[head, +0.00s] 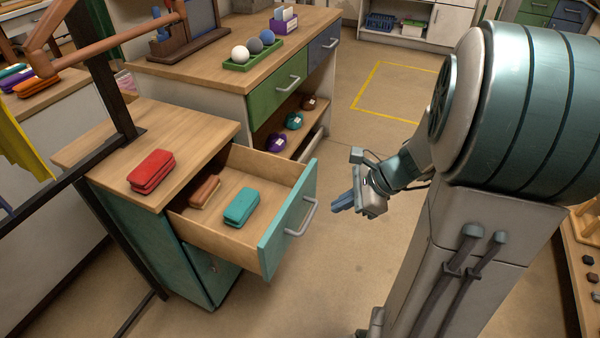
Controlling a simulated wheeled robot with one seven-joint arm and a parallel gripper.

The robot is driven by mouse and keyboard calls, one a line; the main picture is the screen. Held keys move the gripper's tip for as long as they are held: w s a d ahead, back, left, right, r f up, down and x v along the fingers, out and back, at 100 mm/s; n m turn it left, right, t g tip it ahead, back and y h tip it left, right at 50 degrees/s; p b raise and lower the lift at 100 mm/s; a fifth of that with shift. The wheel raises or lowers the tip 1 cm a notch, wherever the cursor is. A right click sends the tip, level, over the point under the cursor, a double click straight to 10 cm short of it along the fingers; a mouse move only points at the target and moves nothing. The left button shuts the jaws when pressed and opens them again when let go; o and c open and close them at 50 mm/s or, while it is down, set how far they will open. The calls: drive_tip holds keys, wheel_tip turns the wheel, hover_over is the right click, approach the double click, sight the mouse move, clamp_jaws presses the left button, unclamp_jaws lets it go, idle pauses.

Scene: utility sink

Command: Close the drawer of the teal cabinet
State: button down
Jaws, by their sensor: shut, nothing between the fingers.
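The teal cabinet (150,240) stands at the left with a wooden top. Its upper drawer (285,225) is pulled far out, with a teal front and a grey bar handle (301,218). Inside the drawer lie a teal case (241,207) and a brown case (204,191). My gripper (345,205) is to the right of the drawer front, apart from the handle as far as I can see. It is shut and empty, its fingers pointing left toward the handle.
A red case (152,171) lies on the cabinet top (200,135). A workbench (200,70) with a green drawer (278,94) stands behind. A dark metal post and frame (108,85) crosses the left side. Open floor (350,125) lies behind my gripper, with a yellow outline (385,68).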

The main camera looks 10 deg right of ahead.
drive_tip(key=w+d+m+t, duration=0.2)
drive_tip(key=w+d+m, duration=0.1)
drive_tip(key=m, duration=0.2)
drive_tip(key=b, duration=0.3)
approach(297, 202)
drive_tip(key=x, duration=0.3)
drive_tip(key=f+x, duration=0.1)
drive_tip(key=x, duration=0.1)
drive_tip(key=shift+s+d+f, duration=0.1)
drive_tip(key=shift+s+d, duration=0.05)
drive_tip(key=shift+d, duration=0.1)
drive_tip(key=shift+w+a, duration=0.35)
drive_tip(key=shift+a, duration=0.05)
drive_tip(key=shift+w+a, duration=0.1)
